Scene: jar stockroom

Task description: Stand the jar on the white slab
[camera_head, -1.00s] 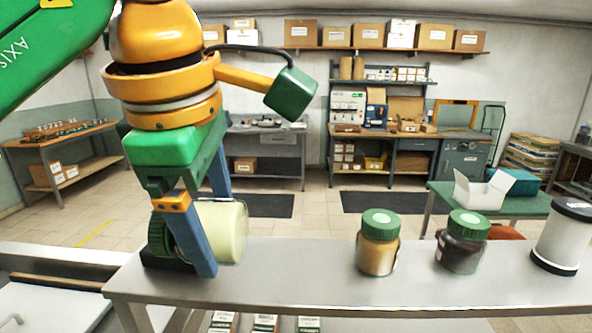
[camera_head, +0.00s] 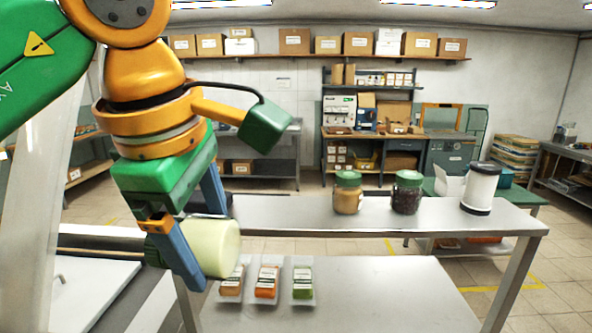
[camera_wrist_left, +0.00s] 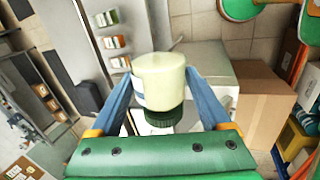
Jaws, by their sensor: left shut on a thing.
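My left gripper (camera_head: 212,248) is shut on a pale cream jar (camera_head: 216,248) with a dark green lid. In the head view the jar lies tilted on its side between the blue fingers, held in the air in front of the steel bench's left end. In the left wrist view the jar (camera_wrist_left: 160,80) sits between both fingers, with its lid towards the wrist. A flat white surface (camera_head: 95,290), which looks like the white slab, is at the lower left of the head view, left of the jar. My arm partly hides it. My right gripper is out of view.
The steel bench (camera_head: 290,215) carries an amber jar (camera_head: 347,197), a dark jar (camera_head: 406,197) and a white canister (camera_head: 480,190). Small labelled packs (camera_head: 266,282) lie on its lower shelf (camera_head: 390,300). In the wrist view, cardboard boxes (camera_wrist_left: 262,110) stand right of the jar.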

